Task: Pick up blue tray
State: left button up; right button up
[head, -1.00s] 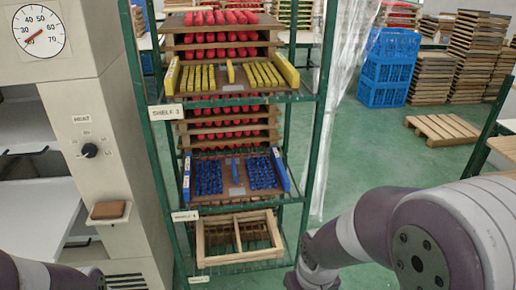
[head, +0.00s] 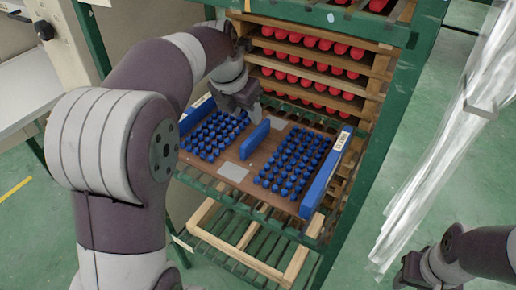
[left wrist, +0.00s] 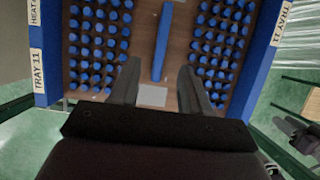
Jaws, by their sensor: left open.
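The blue tray is a brown board (head: 262,160) with rows of small blue pieces and blue side rails. It lies on a green shelf rack. A blue bar (head: 255,139) stands upright along its middle. My left gripper (head: 246,108) is above the tray near this bar. In the left wrist view my left gripper (left wrist: 159,66) is open and empty, with one finger on each side of the line of the blue bar (left wrist: 162,40). Contact with the bar cannot be told. My right gripper (head: 415,268) is at the lower right, away from the tray; its jaws are unclear.
Wooden trays with red pieces (head: 300,75) are stacked close behind and above the blue tray. An empty wooden frame (head: 245,262) lies on the shelf below. Green rack posts (head: 385,130) stand at the sides. Clear plastic sheeting (head: 450,150) hangs on the right.

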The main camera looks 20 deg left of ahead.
aim_at(256, 132)
pick_arm(q)
jog(key=b+x, duration=0.1)
jog(key=x, duration=0.4)
jog(key=shift+w+d+f, duration=0.1)
jog(key=shift+d+f, duration=0.1)
jog(key=shift+w+f, duration=0.1)
jog(key=shift+f, duration=0.15)
jog(key=b+x, duration=0.1)
jog(key=x, duration=0.3)
jog(key=shift+f+b, duration=0.15)
jog(key=shift+b, duration=0.2)
jog(key=shift+w+f, duration=0.15)
jog(key=shift+f, duration=0.05)
jog(key=shift+r, duration=0.1)
jog(key=shift+c, duration=0.6)
grip_shut()
pick_arm(e)
notch_tip(256, 132, down, 4)
jog(key=shift+d+f, duration=0.1)
jog(key=shift+f, duration=0.05)
pick_arm(q)
jog(key=shift+r, duration=0.1)
